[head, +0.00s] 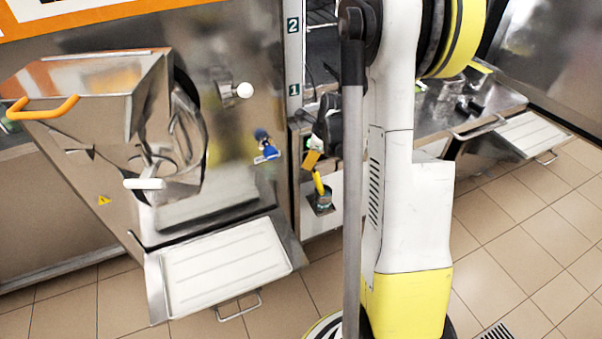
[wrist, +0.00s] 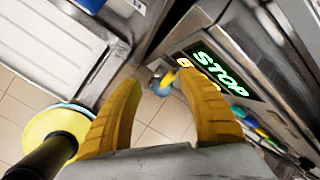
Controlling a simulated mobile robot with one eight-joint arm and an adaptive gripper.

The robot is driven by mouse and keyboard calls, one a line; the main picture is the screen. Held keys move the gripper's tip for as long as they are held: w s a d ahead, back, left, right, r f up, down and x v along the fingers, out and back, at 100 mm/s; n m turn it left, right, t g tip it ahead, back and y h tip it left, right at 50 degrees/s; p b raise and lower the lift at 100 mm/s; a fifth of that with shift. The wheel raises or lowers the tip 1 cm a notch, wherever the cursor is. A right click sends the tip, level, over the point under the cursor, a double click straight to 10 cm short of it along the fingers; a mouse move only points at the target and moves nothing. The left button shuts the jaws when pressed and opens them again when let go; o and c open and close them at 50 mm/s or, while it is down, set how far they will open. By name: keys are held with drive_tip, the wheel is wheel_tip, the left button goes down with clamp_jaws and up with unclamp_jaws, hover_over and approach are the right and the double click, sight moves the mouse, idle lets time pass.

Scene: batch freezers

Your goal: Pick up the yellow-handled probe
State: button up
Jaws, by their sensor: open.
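The yellow-handled probe (head: 318,183) stands slightly tilted in a small teal-grey holder (head: 323,201) on a recessed ledge between the machines. In the wrist view, the yellow handle (wrist: 170,76) shows beyond and between my fingertips, with the bluish holder (wrist: 155,86) beside it. My gripper (wrist: 160,82) is open, with its two yellow fingers spread and nothing between them. In the head view, my gripper (head: 311,160) is just above the probe's handle and partly hidden by my arm. The lower part of the probe is hidden in the holder.
A steel batch freezer with a white tray (head: 225,265) stands to the left. Another white tray (head: 535,134) is at the right. In the wrist view, a lit STOP panel (wrist: 212,70) is close on the right. Tiled floor is open at lower right.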

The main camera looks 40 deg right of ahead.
sight(320, 180)
drive_tip(key=d+f+m, duration=0.2)
drive_tip(key=f, duration=0.2)
drive_tip(key=d+f+m+b, duration=0.1)
drive_tip(key=d+f+m, duration=0.1)
drive_tip(key=f, duration=0.3)
drive_tip(key=d+f+m+b, duration=0.1)
drive_tip(key=d+f, duration=0.1)
drive_tip(key=f, duration=0.3)
drive_tip(key=shift+w+d+m, duration=0.1)
drive_tip(key=shift+w+m, duration=0.2)
drive_tip(key=shift+m, duration=0.1)
drive_tip(key=b+x, duration=0.3)
drive_tip(key=x, duration=0.2)
drive_tip(key=shift+s+a+f, duration=0.1)
drive_tip(key=shift+a+f, duration=0.05)
drive_tip(key=shift+a, duration=0.1)
drive_tip(key=shift+c, duration=0.2)
clamp_jaws()
